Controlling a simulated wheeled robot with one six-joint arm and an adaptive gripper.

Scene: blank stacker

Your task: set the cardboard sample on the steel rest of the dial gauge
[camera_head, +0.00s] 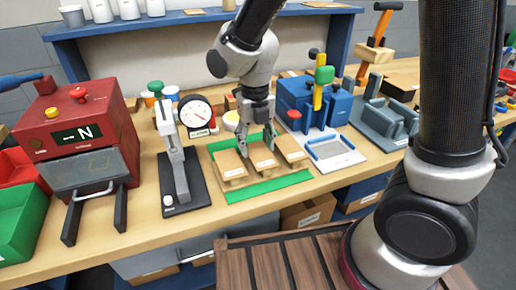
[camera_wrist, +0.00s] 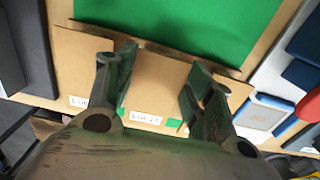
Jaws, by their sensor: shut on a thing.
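Several cardboard samples lie side by side on a green mat (camera_head: 272,185). My gripper (camera_head: 257,148) reaches down over the middle cardboard sample (camera_head: 263,161) and is shut on it. In the wrist view my gripper's fingers (camera_wrist: 162,68) stand on either side of this labelled sample (camera_wrist: 153,88). I cannot tell whether it is lifted off the mat. The left sample (camera_head: 231,169) and the right sample (camera_head: 291,152) lie beside it. The dial gauge (camera_head: 196,113), with a round white face, stands behind and left of the mat. Its steel rest cannot be clearly made out.
A grey lever device on a black base (camera_head: 188,190) stands left of the mat. A red machine (camera_head: 76,140) is farther left. A blue machine (camera_head: 318,102) and a white plate with a blue frame (camera_head: 333,150) are to the right. Bench room around the mat is narrow.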

